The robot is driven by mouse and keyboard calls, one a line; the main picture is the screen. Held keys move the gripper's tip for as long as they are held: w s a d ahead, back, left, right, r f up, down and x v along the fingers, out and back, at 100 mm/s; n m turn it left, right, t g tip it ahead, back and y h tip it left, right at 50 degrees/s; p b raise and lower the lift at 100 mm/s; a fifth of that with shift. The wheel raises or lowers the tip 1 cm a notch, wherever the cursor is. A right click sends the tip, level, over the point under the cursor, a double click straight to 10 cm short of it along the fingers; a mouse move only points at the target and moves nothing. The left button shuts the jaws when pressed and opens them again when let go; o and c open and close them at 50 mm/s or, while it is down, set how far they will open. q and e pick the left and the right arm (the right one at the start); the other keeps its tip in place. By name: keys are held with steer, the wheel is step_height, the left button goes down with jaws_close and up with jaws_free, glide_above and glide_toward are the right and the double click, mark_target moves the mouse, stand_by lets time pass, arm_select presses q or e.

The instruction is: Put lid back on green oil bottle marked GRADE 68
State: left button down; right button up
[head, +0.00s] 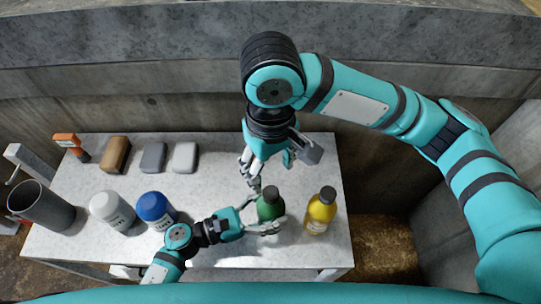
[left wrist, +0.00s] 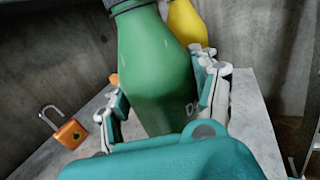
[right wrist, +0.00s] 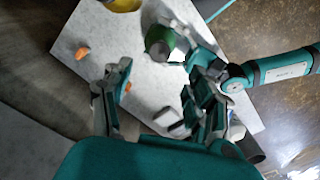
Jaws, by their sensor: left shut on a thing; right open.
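The green bottle (head: 270,204) stands on the table right of centre, with a dark top; it also fills the left wrist view (left wrist: 160,70), with part of a label showing. My left gripper (head: 262,220) is shut around its body, a finger on each side. The GRADE 68 marking is not readable. A grey ring shows at its neck in the left wrist view, but I cannot tell whether a lid is on. My right gripper (head: 262,170) is open and empty above the table, just behind the green bottle; no separate lid is visible.
A yellow bottle (head: 320,210) stands right of the green one. Blue (head: 155,209) and white (head: 112,211) bottles and a grey cylinder (head: 42,206) stand left. Several blocks (head: 153,157) lie at the back left. An orange padlock (left wrist: 70,133) lies on the table.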

steer(key=shift+r, duration=1.55)
arm_select(q)
steer(key=shift+c, duration=1.1)
jaws_free()
steer(key=shift+a, duration=0.1)
steer(key=v, duration=1.2)
